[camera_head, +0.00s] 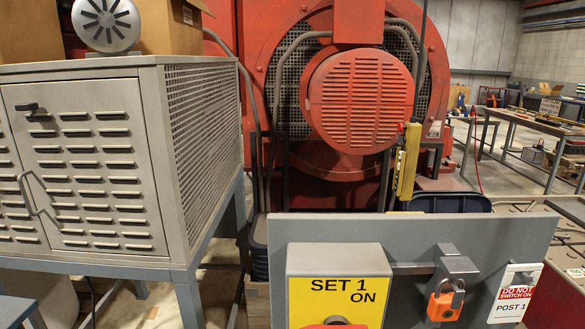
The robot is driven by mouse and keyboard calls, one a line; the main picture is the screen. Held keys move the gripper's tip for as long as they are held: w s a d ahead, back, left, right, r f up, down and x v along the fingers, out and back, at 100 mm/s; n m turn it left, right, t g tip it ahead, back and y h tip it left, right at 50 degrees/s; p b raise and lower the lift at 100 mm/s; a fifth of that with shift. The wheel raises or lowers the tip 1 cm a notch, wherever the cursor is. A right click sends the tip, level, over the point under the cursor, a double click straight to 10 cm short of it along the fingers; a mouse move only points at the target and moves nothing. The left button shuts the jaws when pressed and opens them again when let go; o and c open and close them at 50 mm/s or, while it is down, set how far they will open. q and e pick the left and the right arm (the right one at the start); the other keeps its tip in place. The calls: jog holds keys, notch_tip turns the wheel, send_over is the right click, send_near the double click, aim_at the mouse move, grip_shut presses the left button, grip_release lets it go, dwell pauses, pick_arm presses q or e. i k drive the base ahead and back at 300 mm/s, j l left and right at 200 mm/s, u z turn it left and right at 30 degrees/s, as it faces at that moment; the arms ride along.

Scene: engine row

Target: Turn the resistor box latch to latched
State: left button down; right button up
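The resistor box is most likely the grey louvred cabinet (205,85) on legs at the left. Its louvred front door (95,170) looks closed. I cannot tell from this view whether the latch is engaged. Neither of my grippers is in view.
A grey panel (500,232) at front right carries a yellow "SET 1 ON" switch plate (308,300), an orange padlock (445,303) on a hasp and a "DO NOT SWITCH ON" tag (515,293). A large red machine (285,30) stands behind. Boxes (165,30) sit on the cabinet.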

aim_at(27, 106)
jog(key=u, duration=1.3)
